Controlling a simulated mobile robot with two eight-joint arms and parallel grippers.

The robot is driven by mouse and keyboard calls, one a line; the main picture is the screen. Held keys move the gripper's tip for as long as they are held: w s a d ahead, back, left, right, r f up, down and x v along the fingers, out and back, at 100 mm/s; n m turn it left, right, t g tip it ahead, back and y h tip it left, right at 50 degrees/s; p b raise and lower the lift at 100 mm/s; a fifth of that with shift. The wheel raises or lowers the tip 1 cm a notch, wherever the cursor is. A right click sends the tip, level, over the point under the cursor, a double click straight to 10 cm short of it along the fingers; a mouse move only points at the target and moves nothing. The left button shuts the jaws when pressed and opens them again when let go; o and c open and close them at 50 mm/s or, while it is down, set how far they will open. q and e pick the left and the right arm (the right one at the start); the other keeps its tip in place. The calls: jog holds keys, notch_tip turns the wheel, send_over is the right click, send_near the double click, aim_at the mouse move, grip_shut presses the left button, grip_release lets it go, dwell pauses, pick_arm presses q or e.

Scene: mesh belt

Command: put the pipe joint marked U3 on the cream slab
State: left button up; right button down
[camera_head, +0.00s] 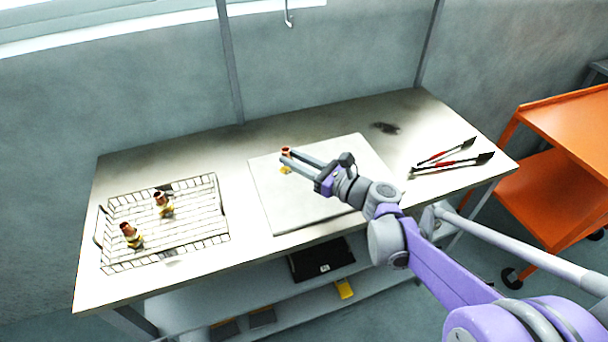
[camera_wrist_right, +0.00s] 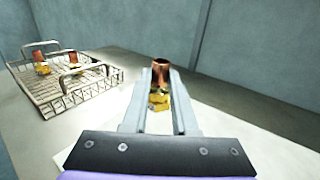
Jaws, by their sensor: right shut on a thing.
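My right gripper (camera_head: 286,158) is shut on a pipe joint (camera_head: 286,152) with a copper-coloured top and a yellow lower part. It is upright between the fingertips, over the left part of the cream slab (camera_head: 350,149). In the right wrist view the same pipe joint (camera_wrist_right: 159,72) shows between the fingers. I cannot tell whether its base touches the slab. Its marking is too small to read. My left gripper is not in view.
A wire basket (camera_head: 200,239) at the left of the table holds two similar pipe joints (camera_head: 131,236) (camera_head: 163,204). Red-handled tongs (camera_head: 447,162) lie at the right. An orange cart (camera_head: 565,130) stands beyond. The slab's rear right part is clear.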

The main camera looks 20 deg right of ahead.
jog(key=shift+f+b, duration=0.4)
jog(key=shift+f, duration=2.25)
jog(key=shift+f, duration=0.2)
jog(key=c, duration=0.7)
grip_release()
jog(key=shift+r, duration=0.2)
jog(key=shift+s+d, duration=0.2)
jog(key=shift+d, duration=0.05)
jog(key=v, duration=1.1)
jog(key=shift+s, duration=0.25)
